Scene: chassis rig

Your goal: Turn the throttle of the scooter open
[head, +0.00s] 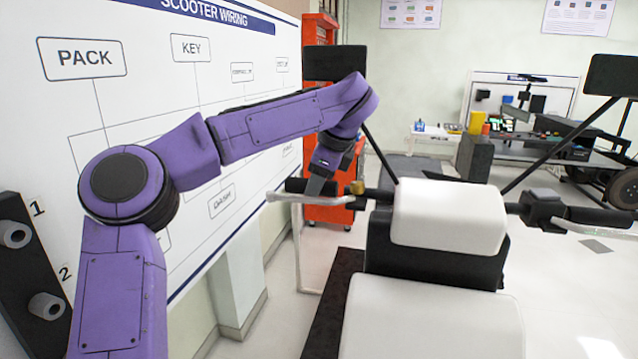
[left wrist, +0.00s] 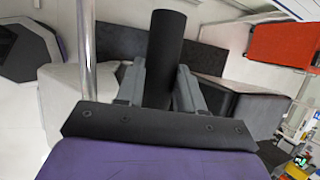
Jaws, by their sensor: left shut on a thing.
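The scooter's handlebar runs across the middle of the head view behind a white headlike cover (head: 448,213). My left gripper (head: 318,184) is at the black left grip (head: 294,186), next to a small brass-coloured part (head: 357,187). In the left wrist view the black cylindrical grip (left wrist: 167,45) stands between the two grey fingers of my left gripper (left wrist: 160,88), which are shut on it. A silver lever (head: 290,198) runs along this grip; it also shows in the left wrist view (left wrist: 86,50). The other black grip (head: 598,215) is at right, untouched. My right gripper is not in view.
A white wiring board (head: 120,80) stands close on the left beside my left arm. A red cabinet (head: 328,213) is behind the left grip. A bench with tools (head: 535,145) stands at the back right. Clear floor (head: 570,285) lies right of the scooter.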

